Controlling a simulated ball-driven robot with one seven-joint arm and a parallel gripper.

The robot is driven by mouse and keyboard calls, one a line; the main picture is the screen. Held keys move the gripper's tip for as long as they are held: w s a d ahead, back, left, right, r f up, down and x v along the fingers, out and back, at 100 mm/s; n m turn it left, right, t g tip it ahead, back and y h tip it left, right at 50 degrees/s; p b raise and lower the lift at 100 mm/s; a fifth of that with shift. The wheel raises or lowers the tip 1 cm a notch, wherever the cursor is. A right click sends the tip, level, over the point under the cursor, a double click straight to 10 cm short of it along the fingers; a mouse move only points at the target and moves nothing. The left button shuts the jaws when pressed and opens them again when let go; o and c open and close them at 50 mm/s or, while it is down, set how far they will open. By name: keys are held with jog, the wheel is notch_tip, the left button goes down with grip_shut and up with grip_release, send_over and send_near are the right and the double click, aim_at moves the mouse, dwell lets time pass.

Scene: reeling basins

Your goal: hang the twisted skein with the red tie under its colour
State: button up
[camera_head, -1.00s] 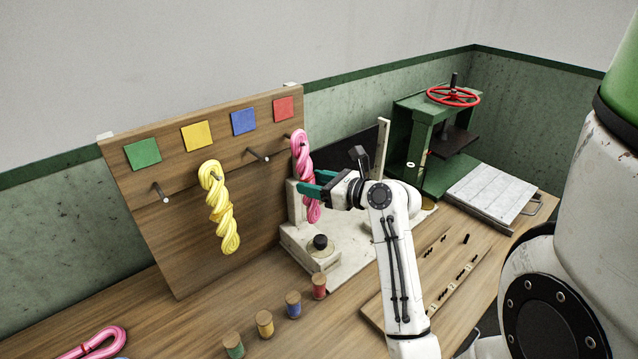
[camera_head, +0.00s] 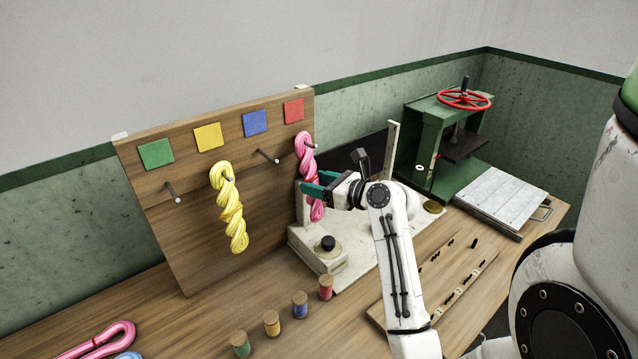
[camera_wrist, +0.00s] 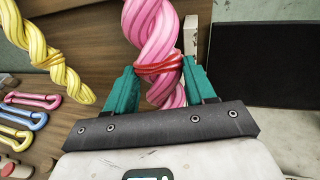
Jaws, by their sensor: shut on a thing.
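A pink twisted skein (camera_head: 306,170) hangs upright at the right end of the board, in front of the peg under the red square (camera_head: 294,111). Its top loop is at the peg; I cannot tell for sure that the peg passes through it. In the wrist view the skein (camera_wrist: 152,32) has a red tie (camera_wrist: 158,67) around its middle. My gripper (camera_head: 314,187) is shut on the skein near the tie, with one teal finger on each side; the gripper also shows in the wrist view (camera_wrist: 162,88).
A yellow twisted skein (camera_head: 229,205) hangs under the yellow square (camera_head: 207,137). The pegs under the green (camera_head: 156,154) and blue (camera_head: 255,123) squares are bare. Several spools stand below the board (camera_head: 200,270). A white stand (camera_head: 338,265) and green press (camera_head: 431,150) lie right.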

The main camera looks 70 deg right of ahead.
jog(key=o, duration=1.1)
jog(key=shift+o, duration=0.2)
jog(key=b+v, duration=0.1)
jog(key=v, duration=1)
jog(key=shift+b, duration=0.3)
